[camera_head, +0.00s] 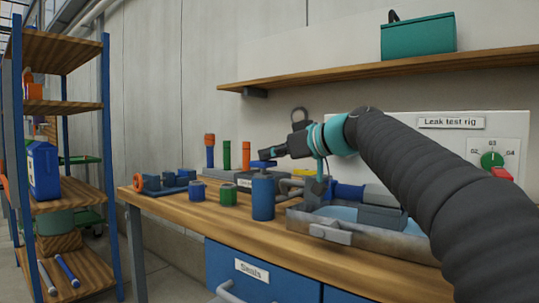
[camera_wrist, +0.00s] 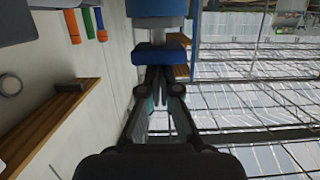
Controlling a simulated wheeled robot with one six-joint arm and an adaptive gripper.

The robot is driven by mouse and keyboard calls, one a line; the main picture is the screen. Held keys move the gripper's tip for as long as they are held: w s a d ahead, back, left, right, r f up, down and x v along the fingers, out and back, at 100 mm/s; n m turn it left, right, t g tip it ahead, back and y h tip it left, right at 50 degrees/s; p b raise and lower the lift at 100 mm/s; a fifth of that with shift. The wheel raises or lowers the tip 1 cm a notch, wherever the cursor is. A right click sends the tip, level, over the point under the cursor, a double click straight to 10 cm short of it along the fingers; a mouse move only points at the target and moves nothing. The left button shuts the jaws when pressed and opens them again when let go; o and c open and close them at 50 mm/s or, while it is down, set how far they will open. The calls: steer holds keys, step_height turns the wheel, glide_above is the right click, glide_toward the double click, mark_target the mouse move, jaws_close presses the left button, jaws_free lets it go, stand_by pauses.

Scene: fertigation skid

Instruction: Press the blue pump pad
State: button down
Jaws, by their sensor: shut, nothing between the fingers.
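A blue pump bottle (camera_head: 263,198) stands upright on the wooden bench. Its flat blue pump pad (camera_head: 262,164) sits on top. In the wrist view the pad (camera_wrist: 158,54) is at the upper middle, with part of the blue bottle (camera_wrist: 157,8) beyond it at the top edge. My gripper (camera_head: 268,154) is shut and empty, its fingertips just above and to the right of the pad in the head view. In the wrist view my gripper (camera_wrist: 158,72) has its fingertips at the pad's near edge. I cannot tell whether they touch it.
A metal tray (camera_head: 330,233) with blue parts lies right of the bottle under my arm. A green cylinder (camera_head: 228,194) and a blue one (camera_head: 197,191) stand to its left. A wall shelf (camera_head: 380,69) runs above. A shelving rack (camera_head: 62,195) stands far left.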

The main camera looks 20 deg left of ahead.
mark_target(269, 162)
step_height(269, 162, up, 4)
steer(key=shift+f+p, duration=0.25)
steer(key=shift+p, duration=0.75)
steer(key=b+v, duration=0.1)
steer(key=v, duration=0.9)
steer(key=shift+f, duration=0.25)
steer(key=shift+s, duration=0.1)
